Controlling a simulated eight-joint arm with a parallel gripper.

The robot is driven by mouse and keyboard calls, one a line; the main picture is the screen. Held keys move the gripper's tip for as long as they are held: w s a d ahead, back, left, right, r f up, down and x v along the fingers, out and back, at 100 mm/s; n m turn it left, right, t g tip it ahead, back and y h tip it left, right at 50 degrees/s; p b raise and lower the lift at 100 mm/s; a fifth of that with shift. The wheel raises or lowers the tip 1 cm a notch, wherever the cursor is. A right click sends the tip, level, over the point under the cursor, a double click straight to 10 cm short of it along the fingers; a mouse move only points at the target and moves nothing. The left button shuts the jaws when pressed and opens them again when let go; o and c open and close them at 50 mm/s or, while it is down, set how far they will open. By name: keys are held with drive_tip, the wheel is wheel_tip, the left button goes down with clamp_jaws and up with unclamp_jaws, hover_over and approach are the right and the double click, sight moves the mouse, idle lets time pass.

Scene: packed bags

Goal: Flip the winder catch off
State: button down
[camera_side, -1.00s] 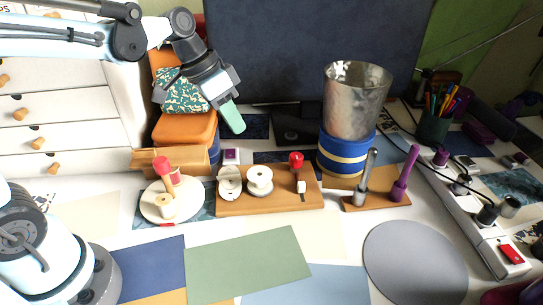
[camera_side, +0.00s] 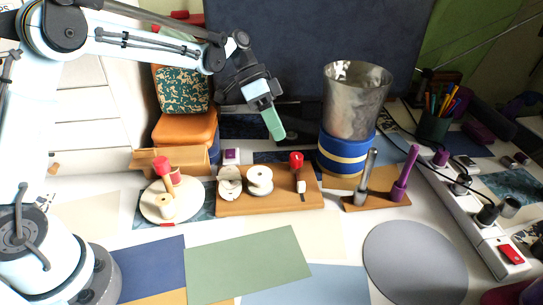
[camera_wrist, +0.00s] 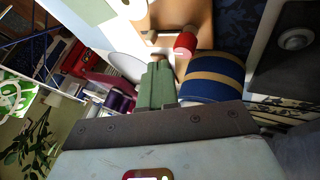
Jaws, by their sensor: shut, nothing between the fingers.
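The winder is a wooden board (camera_side: 270,204) with white round spools (camera_side: 260,180) and a lever with a red knob (camera_side: 296,160) standing upright at its right end. This lever looks like the catch. In the wrist view a red knob (camera_wrist: 185,43) shows near a wooden surface (camera_wrist: 190,18), just past my fingertips. My gripper (camera_side: 278,136) has green fingers pressed together, with nothing between them. It hangs above and slightly left of the red knob, apart from it. The closed fingers (camera_wrist: 160,72) also show in the wrist view.
A blue canister with a tan band (camera_side: 343,155) carries a metal cup (camera_side: 357,100) close to the right of my gripper. A round white base with a red-topped peg (camera_side: 163,206) stands left of the board. A power strip (camera_side: 480,225) lies at right. Flat mats cover the front.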

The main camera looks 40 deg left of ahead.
sight(300, 186)
idle(0.3)
drive_tip(key=x, duration=1)
drive_tip(key=shift+s+d, duration=1.1)
drive_tip(key=v, duration=1)
drive_tip(key=shift+w+a, duration=0.1)
drive_tip(key=shift+r, duration=0.1)
